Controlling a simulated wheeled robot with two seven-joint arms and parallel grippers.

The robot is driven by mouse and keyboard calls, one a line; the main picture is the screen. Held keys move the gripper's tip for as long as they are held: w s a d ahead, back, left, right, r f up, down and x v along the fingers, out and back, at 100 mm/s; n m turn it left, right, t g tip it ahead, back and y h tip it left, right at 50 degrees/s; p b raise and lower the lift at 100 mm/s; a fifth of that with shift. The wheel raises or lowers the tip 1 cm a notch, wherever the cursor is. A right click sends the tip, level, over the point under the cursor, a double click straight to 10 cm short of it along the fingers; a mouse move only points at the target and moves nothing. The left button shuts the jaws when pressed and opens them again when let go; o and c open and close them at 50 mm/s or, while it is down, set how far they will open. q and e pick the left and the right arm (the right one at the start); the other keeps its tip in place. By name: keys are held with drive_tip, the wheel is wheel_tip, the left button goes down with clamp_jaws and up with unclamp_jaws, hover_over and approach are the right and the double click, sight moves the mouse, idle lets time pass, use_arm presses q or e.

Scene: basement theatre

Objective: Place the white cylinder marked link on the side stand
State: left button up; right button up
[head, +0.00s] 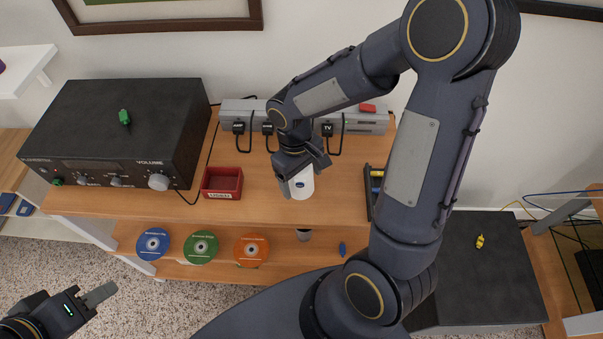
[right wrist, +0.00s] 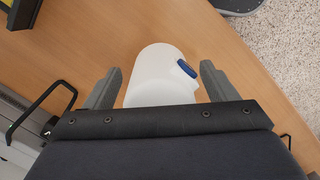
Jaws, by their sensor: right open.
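The white cylinder (head: 301,184) with a small blue label stands on the wooden console (head: 120,203), near its front middle. My right gripper (head: 301,171) is directly above and around it, with fingers open. In the right wrist view the cylinder (right wrist: 160,75) is between the two fingers (right wrist: 158,85), with a gap visible at each side. The label's writing is too small to read. A low dark-topped stand (head: 500,270) is to the right of the console, partly hidden by my right arm. My left gripper (head: 92,302) is low at the left, away from everything; its finger opening is unclear.
A black amplifier (head: 110,130) and a red tray (head: 222,182) are left of the cylinder. A grey power strip (head: 360,121) with plugs lies behind, and a dark rack (head: 373,185) is to the right. A yellow item (head: 480,241) lies on the dark top, otherwise visibly clear.

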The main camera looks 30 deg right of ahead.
drive_tip(key=r, duration=0.4)
drive_tip(key=w+r+p, duration=0.1)
drive_tip(key=r, duration=0.6)
drive_tip(key=shift+w+a+r, duration=0.2)
drive_tip(key=shift+w+r, duration=0.15)
drive_tip(key=shift+r, duration=0.05)
drive_tip(key=shift+s+r, duration=0.1)
drive_tip(key=shift+r, duration=0.15)
drive_tip(key=s+r+m+t+y, duration=0.1)
drive_tip(key=s+m+t+y, duration=0.1)
drive_tip(key=s, duration=0.4)
drive_tip(key=s+r+m+t+y, duration=0.2)
drive_tip(key=s+t, duration=0.3)
drive_tip(key=s, duration=0.2)
drive_tip(key=shift+s+a+r+m, duration=0.15)
drive_tip(key=shift+a+r+m, duration=0.1)
drive_tip(key=shift+a+m, duration=0.05)
